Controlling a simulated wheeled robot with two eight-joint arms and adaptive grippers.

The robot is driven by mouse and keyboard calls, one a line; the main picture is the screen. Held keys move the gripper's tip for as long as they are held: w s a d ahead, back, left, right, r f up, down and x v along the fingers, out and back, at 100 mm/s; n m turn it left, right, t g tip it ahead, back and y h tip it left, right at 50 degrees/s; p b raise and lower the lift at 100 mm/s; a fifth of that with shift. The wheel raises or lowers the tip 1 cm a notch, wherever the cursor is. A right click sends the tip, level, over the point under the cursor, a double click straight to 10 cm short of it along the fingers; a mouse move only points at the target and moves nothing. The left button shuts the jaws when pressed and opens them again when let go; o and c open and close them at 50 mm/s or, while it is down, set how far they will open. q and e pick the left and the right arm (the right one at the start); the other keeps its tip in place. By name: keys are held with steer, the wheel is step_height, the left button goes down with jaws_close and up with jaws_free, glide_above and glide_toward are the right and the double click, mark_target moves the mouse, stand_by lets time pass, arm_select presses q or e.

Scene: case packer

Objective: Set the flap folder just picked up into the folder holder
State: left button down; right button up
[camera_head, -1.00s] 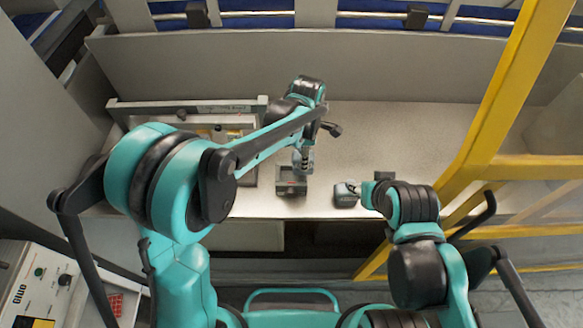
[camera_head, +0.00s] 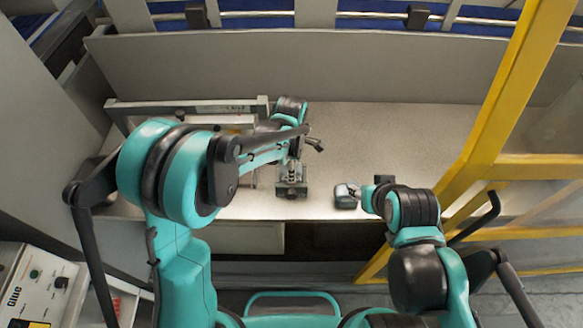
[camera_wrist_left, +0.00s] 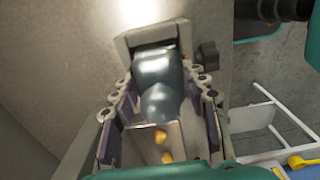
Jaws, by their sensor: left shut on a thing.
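My left gripper (camera_head: 292,174) points down over the near part of the bench, right at a small dark block that looks like the folder holder (camera_head: 291,191). In the left wrist view the padded fingers (camera_wrist_left: 158,112) are shut around a smooth grey rounded piece, the flap folder (camera_wrist_left: 158,72). A light rectangular rim, seemingly the holder's (camera_wrist_left: 128,42), frames the folder's far end. I cannot tell how deep the folder sits in it. The right arm's end (camera_head: 375,195) is low at the bench's right side; its fingers are not clear.
A grey rounded object (camera_head: 346,195) lies beside the right arm's end. A metal frame (camera_head: 185,105) stands on the bench at the left. A yellow guard post (camera_head: 500,130) rises at the right. The bench middle (camera_head: 390,140) is clear.

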arm_select(q)
steer(key=c, duration=0.8)
jaws_free()
steer(key=shift+f, duration=0.1)
steer(key=shift+r+p, duration=0.3)
steer(key=shift+r, duration=0.1)
step_height(320, 180, up, 12)
steer(key=shift+f+p, duration=0.15)
steer(key=shift+p, duration=0.8)
steer(key=s+a+r+m+t, duration=0.1)
steer(key=s+a+m+t, duration=0.1)
steer(key=s+a+m, duration=0.3)
steer(key=s+a+r+m+t, duration=0.1)
steer(key=s+a+m+t, duration=0.1)
steer(key=s+a+m, duration=0.3)
steer(key=s+a+r+m+t, duration=0.2)
steer(key=s+a+m+t, duration=0.1)
steer(key=s+a+m, duration=0.2)
steer(key=shift+s+a+r+m, duration=0.1)
steer(key=shift+s+a+m, duration=0.1)
steer(key=shift+a+m, duration=0.55)
steer(key=shift+s+a+m, duration=0.15)
steer(key=shift+a+m, duration=0.5)
steer(key=shift+m, duration=0.1)
